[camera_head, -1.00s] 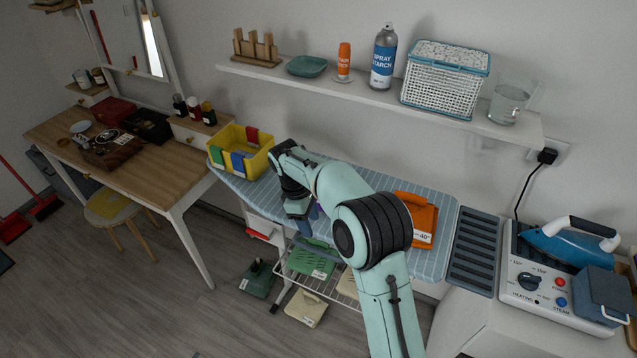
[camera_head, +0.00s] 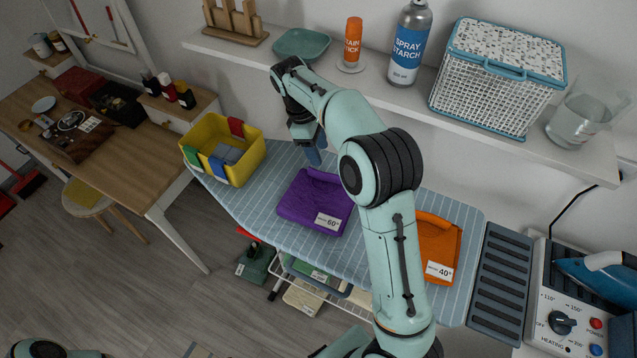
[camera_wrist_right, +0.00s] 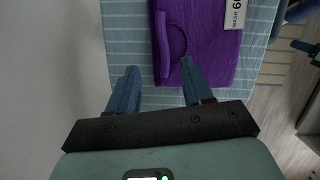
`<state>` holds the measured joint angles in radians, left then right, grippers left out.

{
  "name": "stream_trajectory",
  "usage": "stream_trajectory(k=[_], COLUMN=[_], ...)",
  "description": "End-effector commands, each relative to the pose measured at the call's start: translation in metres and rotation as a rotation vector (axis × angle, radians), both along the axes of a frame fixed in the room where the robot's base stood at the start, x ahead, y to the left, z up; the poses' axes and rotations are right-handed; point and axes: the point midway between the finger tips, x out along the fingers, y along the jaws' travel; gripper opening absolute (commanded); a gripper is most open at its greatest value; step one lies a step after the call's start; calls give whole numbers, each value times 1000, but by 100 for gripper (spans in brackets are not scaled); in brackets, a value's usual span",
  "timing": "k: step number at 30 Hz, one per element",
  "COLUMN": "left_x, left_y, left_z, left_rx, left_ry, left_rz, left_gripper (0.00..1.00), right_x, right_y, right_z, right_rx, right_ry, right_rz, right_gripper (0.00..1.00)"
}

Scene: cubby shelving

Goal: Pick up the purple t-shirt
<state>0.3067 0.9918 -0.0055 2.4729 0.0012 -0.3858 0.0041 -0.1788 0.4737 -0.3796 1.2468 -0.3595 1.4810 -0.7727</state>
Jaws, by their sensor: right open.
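The purple t-shirt (camera_head: 312,203) lies folded flat on the blue striped ironing board (camera_head: 240,198), with a white "60°" tag at its lower right corner. It also shows at the top of the right wrist view (camera_wrist_right: 205,45). My right gripper (camera_head: 313,156) is open and empty, above the board by the shirt's wall-side edge. In the right wrist view its two blue fingers (camera_wrist_right: 157,72) are apart; the right finger overlaps the shirt's near edge, and the left finger is over bare board. I cannot tell its height exactly. My left gripper is out of view.
An orange folded garment (camera_head: 438,245) lies to the right, partly behind my right arm. A yellow bin (camera_head: 222,165) stands at the board's left end. The wall shelf (camera_head: 420,103) with spray starch (camera_head: 410,45) and a white basket (camera_head: 495,85) is close behind my arm.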

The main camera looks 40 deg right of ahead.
Motion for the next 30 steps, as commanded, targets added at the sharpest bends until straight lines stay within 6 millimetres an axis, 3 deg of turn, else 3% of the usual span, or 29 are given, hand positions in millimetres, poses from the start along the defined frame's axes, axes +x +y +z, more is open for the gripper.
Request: stream_trajectory(k=[11,19,28,29,30], left_x=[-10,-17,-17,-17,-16], left_y=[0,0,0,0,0], left_z=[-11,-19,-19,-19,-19], left_rx=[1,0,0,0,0], left_ry=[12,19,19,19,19], left_rz=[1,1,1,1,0], left_gripper=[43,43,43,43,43], right_x=[-7,-13,-14,-14,-14], right_y=[-3,-3,-4,-5,-5], right_z=[-32,-70,-75,-74,-74], right_rx=[0,0,0,0,0], right_ry=[4,4,0,0,0], right_rz=[0,-1,0,0,0], right_gripper=[50,50,50,47,34])
